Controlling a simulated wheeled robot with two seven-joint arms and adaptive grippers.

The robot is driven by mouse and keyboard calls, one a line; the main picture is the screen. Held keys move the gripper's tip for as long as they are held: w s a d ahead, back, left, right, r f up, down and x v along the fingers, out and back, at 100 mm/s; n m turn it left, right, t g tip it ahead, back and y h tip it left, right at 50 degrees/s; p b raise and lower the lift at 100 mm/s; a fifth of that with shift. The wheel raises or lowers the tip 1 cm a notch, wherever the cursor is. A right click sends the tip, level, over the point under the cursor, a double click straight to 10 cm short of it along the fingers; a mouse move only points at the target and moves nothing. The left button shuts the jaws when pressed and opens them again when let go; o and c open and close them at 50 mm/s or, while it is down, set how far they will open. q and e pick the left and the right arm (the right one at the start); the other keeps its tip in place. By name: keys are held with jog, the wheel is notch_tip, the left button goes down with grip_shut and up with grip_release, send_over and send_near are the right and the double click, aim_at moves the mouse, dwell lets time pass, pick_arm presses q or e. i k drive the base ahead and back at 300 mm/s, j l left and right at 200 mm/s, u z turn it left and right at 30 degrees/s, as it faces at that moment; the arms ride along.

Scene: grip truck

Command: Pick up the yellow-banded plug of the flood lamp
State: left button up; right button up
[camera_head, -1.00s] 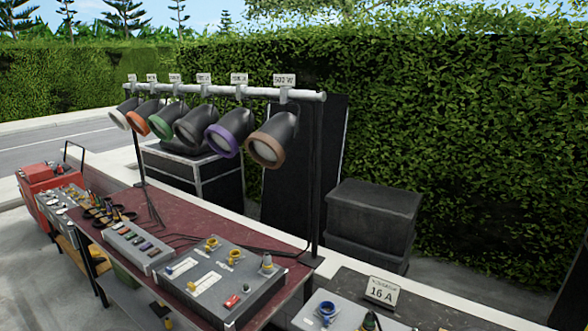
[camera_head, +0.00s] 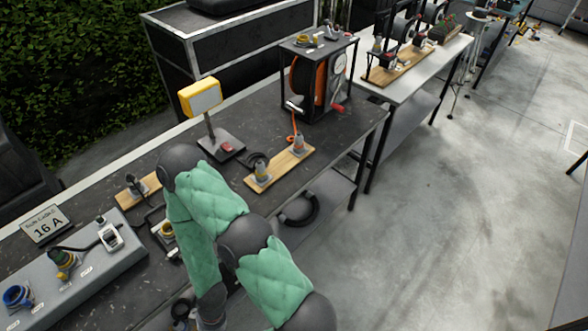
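The flood lamp (camera_head: 202,97) stands on the dark table, a yellow-framed head on a post over a dark base (camera_head: 221,147). To its right, a wooden board (camera_head: 290,160) holds two upright grey plugs. The nearer plug (camera_head: 262,172) has a yellowish band and a black cable that runs towards the lamp base. The other plug (camera_head: 298,146) has an orange cable that runs up to the reel. One of my green-sleeved arms reaches over the table front, left of the board. It is apart from the plugs. No gripper fingers show clearly.
An orange cable reel in a black frame (camera_head: 318,80) stands behind the board. A grey socket box (camera_head: 75,262) with a 16 A sign (camera_head: 46,224) is at the left. A smaller wooden strip (camera_head: 137,192) lies between. The floor (camera_head: 450,200) at right is clear.

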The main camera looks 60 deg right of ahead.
aim_at(259, 167)
jog(key=z, duration=1.95)
jog(key=i+l+u, duration=0.15)
jog(key=l+u, duration=0.25)
jog(key=i+l+u, duration=0.1)
jog(key=l+u, duration=0.3)
jog(key=l, duration=0.1)
